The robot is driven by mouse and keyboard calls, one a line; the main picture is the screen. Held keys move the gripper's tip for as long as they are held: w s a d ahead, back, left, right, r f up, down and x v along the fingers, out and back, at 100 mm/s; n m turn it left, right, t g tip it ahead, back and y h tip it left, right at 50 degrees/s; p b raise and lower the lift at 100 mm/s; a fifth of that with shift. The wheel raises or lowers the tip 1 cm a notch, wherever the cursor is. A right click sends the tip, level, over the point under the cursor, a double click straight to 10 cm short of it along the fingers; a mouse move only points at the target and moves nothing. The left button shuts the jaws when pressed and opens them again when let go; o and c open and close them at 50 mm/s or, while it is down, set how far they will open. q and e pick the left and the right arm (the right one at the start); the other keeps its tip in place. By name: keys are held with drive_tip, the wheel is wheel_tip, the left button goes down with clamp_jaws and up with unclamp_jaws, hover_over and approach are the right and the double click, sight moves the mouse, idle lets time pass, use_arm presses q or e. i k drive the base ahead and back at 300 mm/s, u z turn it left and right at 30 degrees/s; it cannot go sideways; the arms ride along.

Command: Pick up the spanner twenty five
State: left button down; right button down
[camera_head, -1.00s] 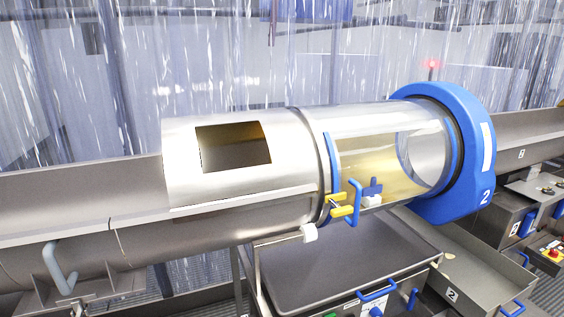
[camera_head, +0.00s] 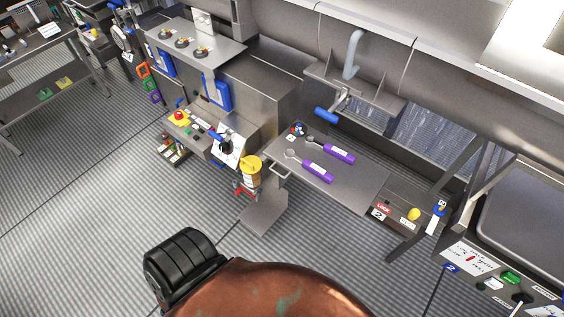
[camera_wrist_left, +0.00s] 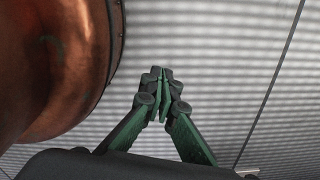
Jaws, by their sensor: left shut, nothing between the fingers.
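Two spanners with purple handles lie side by side on a grey metal shelf (camera_head: 362,189) in the head view, the upper spanner (camera_head: 338,155) and the lower spanner (camera_head: 317,171). Their ring heads point left. The labels on the handles are too small to read, so I cannot tell which is twenty five. My left gripper (camera_wrist_left: 161,82) shows only in the left wrist view, shut and empty above the ribbed floor, away from the spanners. My right gripper is in no view.
Left of the shelf stand a yellow container (camera_head: 250,171) and a control panel with a red button (camera_head: 178,117). A blue-handled lever (camera_head: 327,115) hangs above the shelf. A red-labelled box (camera_head: 394,211) sits right of the spanners. The floor (camera_head: 85,195) at left is clear.

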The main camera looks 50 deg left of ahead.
sight(320, 173)
drive_tip(key=u, duration=1.2)
